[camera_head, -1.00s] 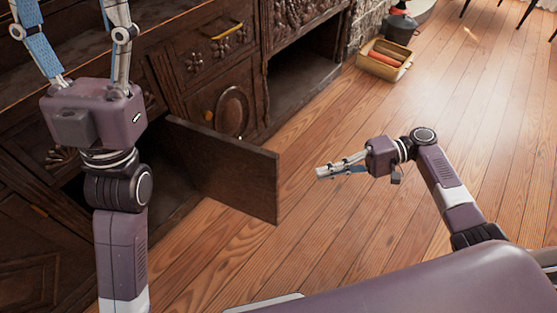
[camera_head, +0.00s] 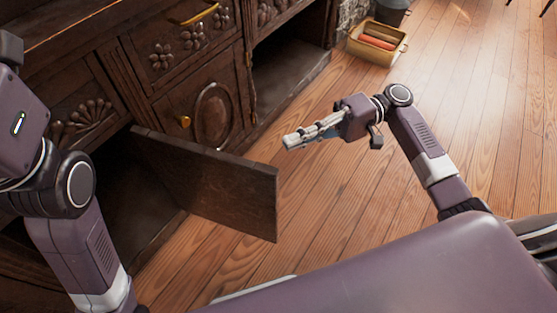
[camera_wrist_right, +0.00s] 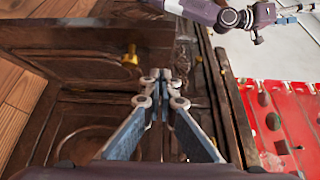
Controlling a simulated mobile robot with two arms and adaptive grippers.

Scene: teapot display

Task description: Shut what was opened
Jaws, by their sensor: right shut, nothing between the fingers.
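The dark wooden cabinet (camera_head: 165,85) has one door (camera_head: 215,185) standing open, swung out over the floor. A dark opening (camera_head: 115,185) shows to its left. My right gripper (camera_head: 288,142) is shut and empty, just beyond the door's free end, pointing left. In the right wrist view its fingertips (camera_wrist_right: 166,76) meet in front of carved wood with a brass knob (camera_wrist_right: 130,57); I cannot tell whether they touch it. My left gripper's fingers are outside the head view. Part of it seems to show at the wrist view's top right (camera_wrist_right: 289,18), too small to read.
A closed cabinet door with a brass knob (camera_head: 185,121) and a drawer with a brass handle (camera_head: 200,14) are beside the opening. A basket with red items (camera_head: 376,43) stands at the back. The wooden floor (camera_head: 480,120) at the right is clear.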

